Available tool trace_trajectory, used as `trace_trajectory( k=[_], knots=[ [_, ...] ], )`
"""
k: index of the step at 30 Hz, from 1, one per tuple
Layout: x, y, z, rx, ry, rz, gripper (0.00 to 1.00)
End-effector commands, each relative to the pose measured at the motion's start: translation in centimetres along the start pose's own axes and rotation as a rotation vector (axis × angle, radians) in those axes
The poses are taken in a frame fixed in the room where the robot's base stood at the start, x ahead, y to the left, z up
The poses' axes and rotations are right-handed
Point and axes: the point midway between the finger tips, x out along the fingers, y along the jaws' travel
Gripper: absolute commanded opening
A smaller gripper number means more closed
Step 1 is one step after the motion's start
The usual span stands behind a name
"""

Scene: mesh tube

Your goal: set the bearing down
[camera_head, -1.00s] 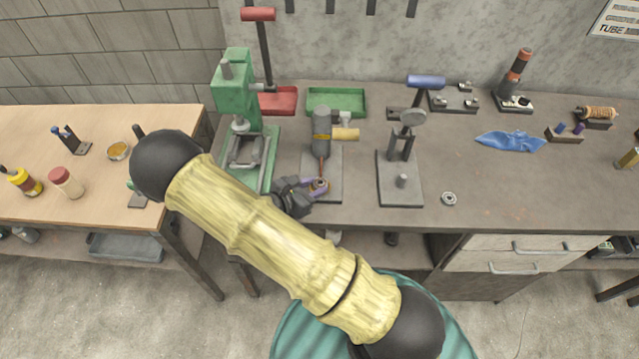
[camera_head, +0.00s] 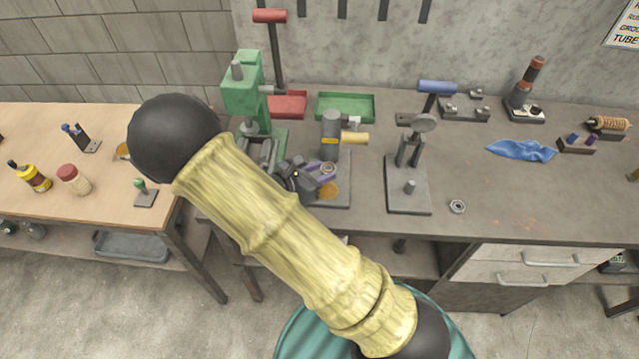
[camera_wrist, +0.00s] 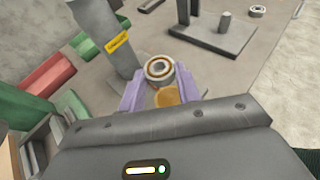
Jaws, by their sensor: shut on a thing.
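The bearing (camera_wrist: 159,71) is a steel ring with a brownish inner band, held between the purple fingertips of my gripper (camera_wrist: 160,84). In the head view the bearing (camera_head: 328,168) shows at the gripper's tip, apparently raised above the grey base plate (camera_head: 341,197). My gripper is shut on it. An amber round patch or disc (camera_head: 329,189) lies on the plate just below, and it also shows in the wrist view (camera_wrist: 168,97). A grey cylinder with a yellow label (camera_head: 330,132) stands right behind the bearing. My arm covers part of the bench front.
A green press (camera_head: 245,92) stands left of the gripper. The bench front further right is clear.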

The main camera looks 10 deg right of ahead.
Motion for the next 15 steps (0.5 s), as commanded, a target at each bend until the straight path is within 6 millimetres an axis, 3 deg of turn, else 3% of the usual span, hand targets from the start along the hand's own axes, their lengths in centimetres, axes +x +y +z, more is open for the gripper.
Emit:
trace_trajectory(
  k=[6, 15],
  knots=[
    [-0.7, 0.0, 1.6, 0.001, 0.001, 0.0, 0.06],
    [-0.7, 0.0, 1.8, 0.0, 0.0, -0.001, 0.06]
  ],
)
